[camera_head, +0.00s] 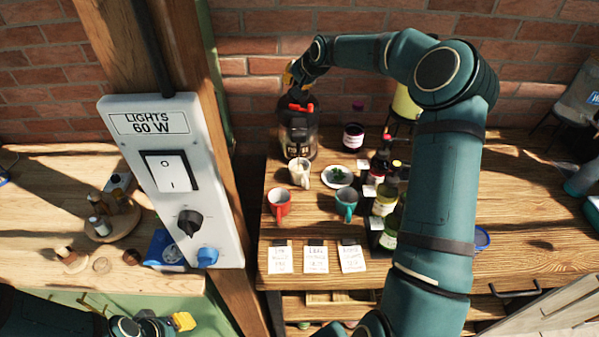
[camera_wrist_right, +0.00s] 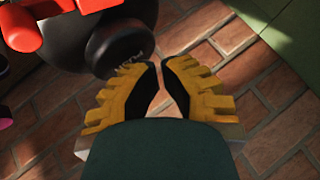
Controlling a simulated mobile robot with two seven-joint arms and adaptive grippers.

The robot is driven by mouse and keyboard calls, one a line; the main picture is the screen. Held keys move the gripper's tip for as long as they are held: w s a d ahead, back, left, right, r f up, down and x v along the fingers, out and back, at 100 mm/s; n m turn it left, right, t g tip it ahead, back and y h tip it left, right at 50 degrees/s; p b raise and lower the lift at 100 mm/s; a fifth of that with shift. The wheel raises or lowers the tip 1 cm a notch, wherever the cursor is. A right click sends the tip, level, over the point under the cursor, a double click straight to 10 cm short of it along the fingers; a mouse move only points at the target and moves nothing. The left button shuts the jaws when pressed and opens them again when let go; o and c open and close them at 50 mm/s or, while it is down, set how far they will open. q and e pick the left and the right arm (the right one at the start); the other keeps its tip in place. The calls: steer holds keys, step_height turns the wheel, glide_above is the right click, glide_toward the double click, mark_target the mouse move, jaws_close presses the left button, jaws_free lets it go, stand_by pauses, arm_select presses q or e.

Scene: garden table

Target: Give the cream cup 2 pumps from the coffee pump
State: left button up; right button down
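The coffee pump (camera_head: 299,142), a dark dispenser with a red top, stands at the back left of the right-hand table. The cream cup (camera_head: 300,173) stands directly in front of it, close under its front. My right gripper (camera_head: 290,76) is above and just behind the pump's top, apart from it. In the right wrist view its yellow fingers (camera_wrist_right: 160,66) are nearly together with nothing between them. Dark rounded parts (camera_wrist_right: 120,46) and red parts of the pump show beside them. My left gripper (camera_head: 183,321) is low at the bottom left, its fingers barely visible.
A red mug (camera_head: 279,203), a teal mug (camera_head: 346,202) and a plate with green leaves (camera_head: 337,177) stand nearby. Several bottles (camera_head: 385,200) stand right of them, partly behind my right arm. Three note cards (camera_head: 316,258) lie along the front. A post with a light switch box (camera_head: 170,170) rises at left.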

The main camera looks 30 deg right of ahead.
steer(key=shift+r, duration=0.4)
steer(key=shift+r+p, duration=1.2)
steer(key=shift+r, duration=1.8)
